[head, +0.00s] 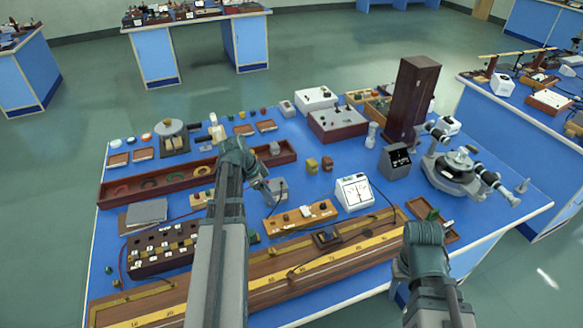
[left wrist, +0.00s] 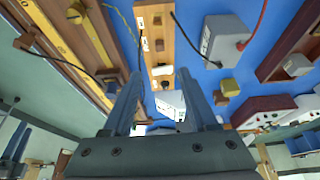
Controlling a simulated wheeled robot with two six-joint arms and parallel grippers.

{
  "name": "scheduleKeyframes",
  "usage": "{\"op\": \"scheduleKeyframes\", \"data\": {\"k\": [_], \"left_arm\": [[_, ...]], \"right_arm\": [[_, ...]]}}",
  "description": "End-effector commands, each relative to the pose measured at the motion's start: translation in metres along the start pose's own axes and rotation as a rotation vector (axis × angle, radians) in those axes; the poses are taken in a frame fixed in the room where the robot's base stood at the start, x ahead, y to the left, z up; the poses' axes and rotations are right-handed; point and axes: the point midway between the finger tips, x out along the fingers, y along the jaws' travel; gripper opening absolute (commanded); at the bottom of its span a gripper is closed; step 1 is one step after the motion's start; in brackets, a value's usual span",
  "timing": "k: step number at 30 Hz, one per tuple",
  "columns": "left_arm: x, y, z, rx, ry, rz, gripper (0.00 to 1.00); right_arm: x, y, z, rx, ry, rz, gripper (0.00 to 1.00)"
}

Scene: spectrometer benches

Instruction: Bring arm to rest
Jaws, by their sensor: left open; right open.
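My left arm reaches over the middle of the bench from the front. Its gripper (head: 266,193) is above the bench, near a grey box (head: 277,189) and the wooden key strip (head: 300,216). In the left wrist view the gripper (left wrist: 162,80) has its two fingers apart with nothing held between them. The white dial meter (left wrist: 170,104) shows beyond the gap. My right arm (head: 427,260) is bent at the front right, at the bench edge. Its gripper is hidden behind the arm.
The blue bench (head: 345,260) is crowded. A long wooden metre bridge (head: 275,285) lies along the front, with the dial meter (head: 354,192) behind it. A tall dark wooden box (head: 412,95) and a spectrometer (head: 455,170) stand at right. A long wooden tray (head: 120,190) lies at left.

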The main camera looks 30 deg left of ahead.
Motion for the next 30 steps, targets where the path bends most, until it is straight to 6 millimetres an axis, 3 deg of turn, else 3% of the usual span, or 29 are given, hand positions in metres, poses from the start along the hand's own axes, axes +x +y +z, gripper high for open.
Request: {"op": "scheduleKeyframes", "data": {"k": [6, 10, 15, 19, 24, 30], "left_arm": [[0.002, 0.004, -0.003, -0.001, -0.004, 0.004, 0.59], [0.014, 0.032, -0.025, -0.022, -0.042, 0.032, 0.59], [0.039, 0.107, -0.069, -0.095, -0.157, 0.070, 0.59], [0.053, 0.167, -0.093, -0.156, -0.252, 0.065, 0.59], [0.063, 0.242, -0.110, -0.230, -0.363, 0.010, 0.59], [0.065, 0.307, -0.115, -0.303, -0.439, -0.084, 0.59]], "right_arm": [[0.000, 0.000, 0.000, 0.000, 0.000, 0.000, 0.50], [0.000, 0.000, 0.000, 0.000, 0.000, 0.000, 0.50], [0.000, 0.000, 0.000, 0.000, 0.000, 0.000, 0.50], [0.000, 0.000, 0.000, 0.000, 0.000, 0.000, 0.50], [0.000, 0.000, 0.000, 0.000, 0.000, 0.000, 0.50], [0.000, 0.000, 0.000, 0.000, 0.000, 0.000, 0.50]]}}
